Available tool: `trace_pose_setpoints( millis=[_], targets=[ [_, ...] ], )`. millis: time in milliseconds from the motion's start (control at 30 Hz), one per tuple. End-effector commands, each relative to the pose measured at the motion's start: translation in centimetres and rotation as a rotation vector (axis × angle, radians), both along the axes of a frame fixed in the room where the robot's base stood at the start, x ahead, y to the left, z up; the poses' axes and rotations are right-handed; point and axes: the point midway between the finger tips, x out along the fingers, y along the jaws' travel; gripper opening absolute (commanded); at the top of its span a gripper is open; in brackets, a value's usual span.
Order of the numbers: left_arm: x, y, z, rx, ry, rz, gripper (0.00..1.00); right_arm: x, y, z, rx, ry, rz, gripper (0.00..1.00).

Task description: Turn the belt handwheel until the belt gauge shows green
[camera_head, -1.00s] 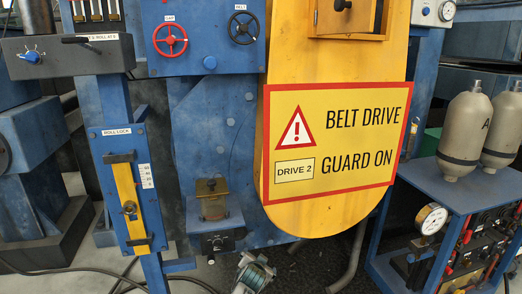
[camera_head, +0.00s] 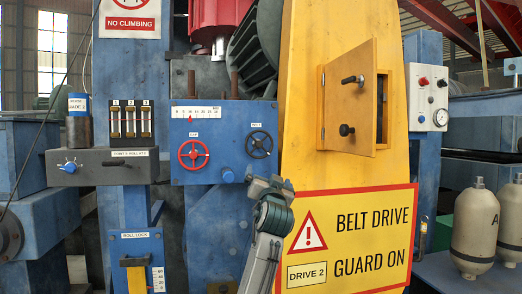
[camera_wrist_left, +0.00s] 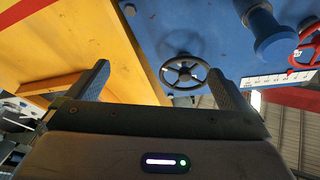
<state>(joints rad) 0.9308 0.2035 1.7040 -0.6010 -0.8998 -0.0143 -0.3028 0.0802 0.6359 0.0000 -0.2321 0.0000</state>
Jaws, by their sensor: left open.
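The black belt handwheel (camera_head: 259,145) is on the blue panel, right of the red handwheel (camera_head: 194,154); its small label above seems to read BELT. In the left wrist view the black handwheel (camera_wrist_left: 183,72) shows ahead, between the two fingers and apart from them. My left gripper (camera_head: 270,184) is just below the black wheel in the head view, its fingers hard to make out there. In the left wrist view the left gripper (camera_wrist_left: 158,68) is open and empty. I cannot identify a belt gauge showing green. My right gripper is not in view.
A straight scale (camera_head: 196,112) with a red pointer sits above the wheels. A blue knob (camera_head: 228,176) sticks out between them. The yellow guard (camera_head: 305,130) stands right of the panel, with a half-open hatch door (camera_head: 346,92). A round dial (camera_head: 440,117) is further right.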

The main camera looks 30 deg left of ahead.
Motion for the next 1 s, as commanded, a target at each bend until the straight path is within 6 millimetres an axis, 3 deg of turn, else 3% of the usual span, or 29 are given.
trace_pose_setpoints(
  millis=[33, 100, 200, 367, 700, 1000],
  targets=[
    [-1.1, 0.2, 2.8, 0.004, -0.036, 0.012, 1.0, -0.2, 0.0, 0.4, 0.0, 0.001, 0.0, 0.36],
    [-2.1, 0.3, 4.8, 0.007, -0.067, 0.027, 1.0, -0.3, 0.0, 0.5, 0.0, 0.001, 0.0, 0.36],
    [-2.6, 0.6, 6.2, 0.01, -0.085, 0.037, 1.0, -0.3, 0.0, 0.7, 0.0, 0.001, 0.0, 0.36],
    [-1.3, 1.6, 7.2, 0.011, -0.086, 0.039, 1.0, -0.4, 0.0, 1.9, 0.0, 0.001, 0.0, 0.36],
    [3.3, 5.2, 9.5, 0.01, -0.084, 0.037, 1.0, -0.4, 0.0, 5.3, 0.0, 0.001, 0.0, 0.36],
    [5.2, 6.6, 10.0, 0.011, -0.086, 0.036, 1.0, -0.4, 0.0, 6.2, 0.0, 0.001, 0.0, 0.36]
  ],
)
